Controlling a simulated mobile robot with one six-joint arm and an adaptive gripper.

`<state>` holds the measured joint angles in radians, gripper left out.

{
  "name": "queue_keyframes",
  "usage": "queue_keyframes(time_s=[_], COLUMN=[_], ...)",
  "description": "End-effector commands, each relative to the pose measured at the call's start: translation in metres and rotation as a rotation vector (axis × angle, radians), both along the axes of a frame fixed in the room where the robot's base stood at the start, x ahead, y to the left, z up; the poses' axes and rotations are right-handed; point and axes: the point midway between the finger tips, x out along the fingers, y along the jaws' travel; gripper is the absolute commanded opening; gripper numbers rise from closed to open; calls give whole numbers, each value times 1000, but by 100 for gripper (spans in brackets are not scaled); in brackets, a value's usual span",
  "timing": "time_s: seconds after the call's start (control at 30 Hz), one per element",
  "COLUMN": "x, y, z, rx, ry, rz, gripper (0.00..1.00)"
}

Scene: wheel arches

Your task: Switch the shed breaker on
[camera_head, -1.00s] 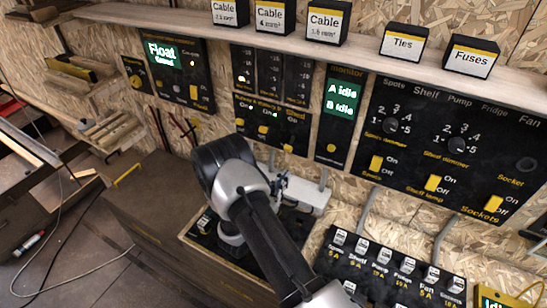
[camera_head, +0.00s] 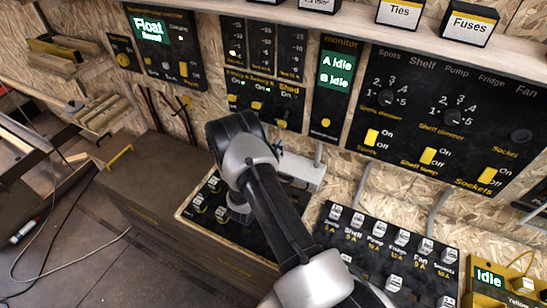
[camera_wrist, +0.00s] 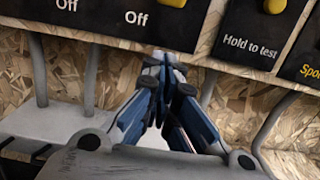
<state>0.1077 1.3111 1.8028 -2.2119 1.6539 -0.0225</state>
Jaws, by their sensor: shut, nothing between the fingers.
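The breaker panel (camera_head: 262,112) shows in the head view, with two battery breakers and one marked Shed. The yellow Shed lever (camera_head: 282,124) sits lower than the two battery levers. In the wrist view a yellow lever (camera_wrist: 173,3) shows at the top edge, right of two Off labels. My gripper (camera_wrist: 165,58) is shut and empty, its fingertips together just below the panel's lower edge and that lever. In the head view my gripper (camera_head: 279,147) is mostly hidden behind my arm.
The monitor panel (camera_head: 332,105) with its Hold to test button (camera_wrist: 274,5) is right of the breakers. A shelf with boxes, including Ties (camera_head: 399,13), runs above. Conduits and a pale box (camera_head: 305,172) lie below. A labelled switch panel (camera_head: 385,250) stands at lower right.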

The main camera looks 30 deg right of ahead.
Motion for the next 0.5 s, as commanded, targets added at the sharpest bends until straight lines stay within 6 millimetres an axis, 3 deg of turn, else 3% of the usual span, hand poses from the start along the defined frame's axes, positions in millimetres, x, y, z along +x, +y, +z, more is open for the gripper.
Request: queue_keyframes(time_s=[0.2,0.3,0.5], x=[23,19,14], y=[-41,-29,-23], z=[4,23,38], rx=[-1,-1,0], ry=[-4,-1,0], rz=[-3,3,1], gripper=[0,0,0])
